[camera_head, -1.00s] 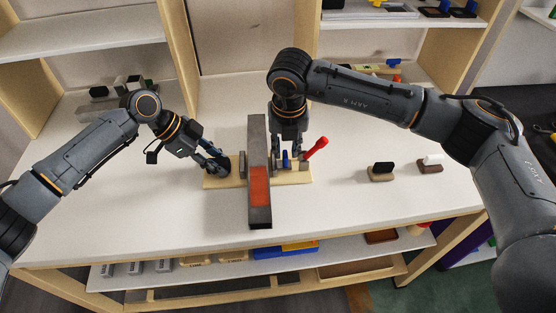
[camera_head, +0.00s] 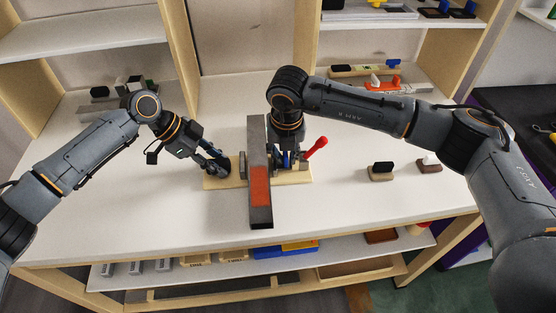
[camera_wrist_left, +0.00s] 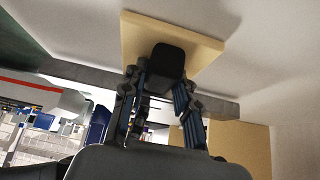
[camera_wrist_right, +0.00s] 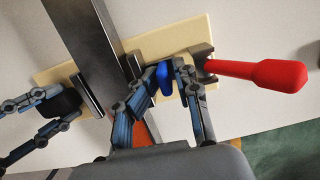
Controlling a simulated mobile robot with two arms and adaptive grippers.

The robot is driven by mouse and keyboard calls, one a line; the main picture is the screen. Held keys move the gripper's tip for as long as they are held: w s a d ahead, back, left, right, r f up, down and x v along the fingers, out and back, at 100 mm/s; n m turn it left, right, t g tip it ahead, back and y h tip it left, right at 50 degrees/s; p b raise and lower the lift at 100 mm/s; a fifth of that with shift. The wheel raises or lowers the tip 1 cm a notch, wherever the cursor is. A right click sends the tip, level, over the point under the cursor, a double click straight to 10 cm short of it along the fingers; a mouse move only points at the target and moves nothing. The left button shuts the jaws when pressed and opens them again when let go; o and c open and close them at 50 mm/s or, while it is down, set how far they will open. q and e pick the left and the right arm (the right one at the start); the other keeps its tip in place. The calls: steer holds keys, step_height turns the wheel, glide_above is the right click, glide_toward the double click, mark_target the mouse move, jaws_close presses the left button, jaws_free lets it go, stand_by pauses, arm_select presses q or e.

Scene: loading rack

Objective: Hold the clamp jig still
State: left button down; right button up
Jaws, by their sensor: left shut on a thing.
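The clamp jig has a pale wooden base (camera_head: 298,177) on the white table, with a red handle (camera_head: 316,147) at its right, also in the right wrist view (camera_wrist_right: 262,73). A long dark bar with an orange-red patch (camera_head: 260,188) lies across the jig. My left gripper (camera_head: 222,166) is shut on the black knob (camera_wrist_left: 168,62) at the jig's left end; the right wrist view also shows this knob (camera_wrist_right: 64,103). My right gripper (camera_wrist_right: 170,72) points down just right of the bar, its fingers apart on either side of a blue piece (camera_wrist_right: 164,82). Contact there is unclear.
Two small blocks with a black top (camera_head: 382,171) and a white top (camera_head: 430,163) stand to the right. Shelves with parts are behind, and a lower shelf (camera_head: 160,290) is under the front edge. The table's front left is clear.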

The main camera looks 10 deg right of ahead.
steer(key=shift+s+d+f, duration=0.15)
steer(key=shift+d+f, duration=0.3)
steer(key=shift+f, duration=0.15)
jaws_close()
steer(key=shift+d, duration=0.15)
steer(key=shift+a, duration=0.95)
steer(key=shift+o, duration=1.8)
jaws_free()
steer(key=shift+a, duration=0.1)
steer(key=shift+r, duration=0.1)
